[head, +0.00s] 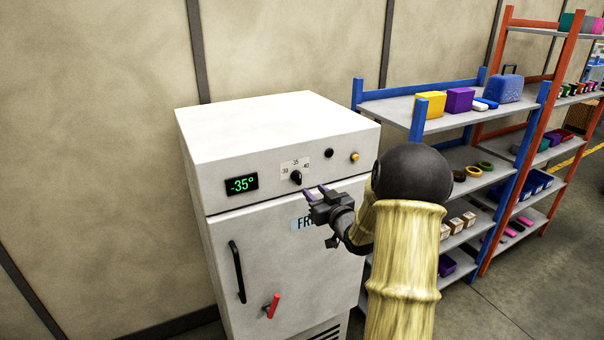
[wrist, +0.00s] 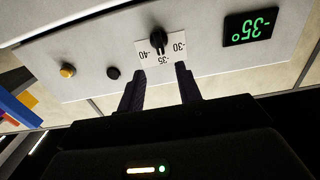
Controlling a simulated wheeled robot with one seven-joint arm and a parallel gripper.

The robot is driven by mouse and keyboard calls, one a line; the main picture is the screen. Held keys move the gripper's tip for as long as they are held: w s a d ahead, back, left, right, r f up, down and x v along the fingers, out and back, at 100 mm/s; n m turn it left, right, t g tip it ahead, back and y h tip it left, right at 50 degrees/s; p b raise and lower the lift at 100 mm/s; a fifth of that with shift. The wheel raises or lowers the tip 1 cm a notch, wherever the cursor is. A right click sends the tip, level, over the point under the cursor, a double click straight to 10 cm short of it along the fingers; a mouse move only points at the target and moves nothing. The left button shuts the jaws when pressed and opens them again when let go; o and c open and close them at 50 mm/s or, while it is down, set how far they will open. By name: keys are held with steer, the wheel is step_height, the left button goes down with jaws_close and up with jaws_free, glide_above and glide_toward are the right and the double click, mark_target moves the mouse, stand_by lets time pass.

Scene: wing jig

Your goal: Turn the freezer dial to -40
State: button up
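The white freezer (head: 290,240) stands against the wall, its door shut. Its black dial (head: 296,177) sits on a white scale plate (head: 294,166) marked -30, -35 and -40 on the upper front panel. The display (head: 241,184) reads -35° in green. In the wrist view the dial (wrist: 158,38) appears upside down, its pointer toward the -35 mark. My gripper (head: 317,192) is in front of the panel, just right of and below the dial, apart from it. In the wrist view its two fingers (wrist: 158,85) are spread with nothing between them, pointing toward the dial.
A black knob (head: 329,153) and a yellow button (head: 354,157) are right of the dial. The door has a black handle (head: 237,271) and a red lever (head: 272,305). A blue-post shelf (head: 420,105) with boxes stands close on the right.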

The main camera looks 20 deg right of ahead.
mark_target(300, 177)
steer(key=w+p, duration=0.4)
steer(key=w, duration=0.4)
steer(key=shift+w+a, duration=0.15)
steer(key=shift+w, duration=0.2)
steer(key=shift+c, duration=0.4)
jaws_close()
